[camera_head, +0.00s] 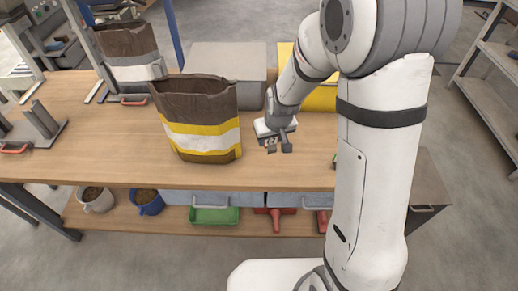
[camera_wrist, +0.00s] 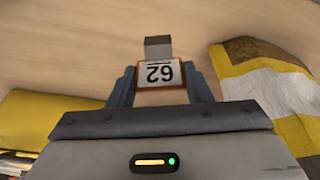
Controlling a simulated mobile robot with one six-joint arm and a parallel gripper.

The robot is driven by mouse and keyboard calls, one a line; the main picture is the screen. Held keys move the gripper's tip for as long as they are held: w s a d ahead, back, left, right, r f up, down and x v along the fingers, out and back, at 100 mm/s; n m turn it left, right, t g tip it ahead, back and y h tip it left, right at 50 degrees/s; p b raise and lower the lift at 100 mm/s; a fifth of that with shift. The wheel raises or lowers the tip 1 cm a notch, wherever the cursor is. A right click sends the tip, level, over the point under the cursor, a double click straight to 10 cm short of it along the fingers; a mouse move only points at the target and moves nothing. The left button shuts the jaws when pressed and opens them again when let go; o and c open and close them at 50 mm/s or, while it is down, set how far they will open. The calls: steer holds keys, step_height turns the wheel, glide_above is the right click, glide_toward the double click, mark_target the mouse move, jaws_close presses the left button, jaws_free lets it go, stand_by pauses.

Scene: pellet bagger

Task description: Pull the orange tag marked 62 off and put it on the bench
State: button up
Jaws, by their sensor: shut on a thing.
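The tag marked 62 (camera_wrist: 158,73), white with an orange-brown border, lies between the two fingers of my gripper (camera_wrist: 161,84) in the wrist view, its number upside down. My gripper is shut on it. A small grey block (camera_wrist: 158,46) sits just beyond the tag's far edge; I cannot tell whether the two are joined. In the head view my gripper (camera_head: 279,146) is low over the bench (camera_head: 120,165), right of the brown, yellow and white bag; the tag is too small to make out clearly there.
The open bag (camera_head: 200,120) stands close on the left, and also shows in the wrist view (camera_wrist: 265,90). A grey bin (camera_head: 225,62) and a yellow bin (camera_head: 320,98) stand behind. Another bag (camera_head: 130,55) is at the back left. The bench's front left is clear.

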steer(key=shift+n, duration=0.6)
steer(key=shift+s+a+f+b, duration=0.2)
steer(key=shift+a+f+b, duration=0.35)
steer(key=shift+f+b, duration=0.3)
steer(key=shift+s+a+f+b, duration=0.2)
steer(key=shift+a+f+b, duration=0.4)
steer(key=shift+f+b, duration=0.3)
steer(key=shift+s+a+f+b, duration=0.2)
steer(key=shift+a+f+b, duration=0.45)
steer(key=shift+f, duration=0.3)
steer(key=shift+d+f, duration=0.15)
steer(key=shift+f+b, duration=0.25)
steer(key=shift+b, duration=0.2)
steer(key=o, duration=1.2)
steer(key=shift+c, duration=0.2)
steer(key=shift+r, duration=0.1)
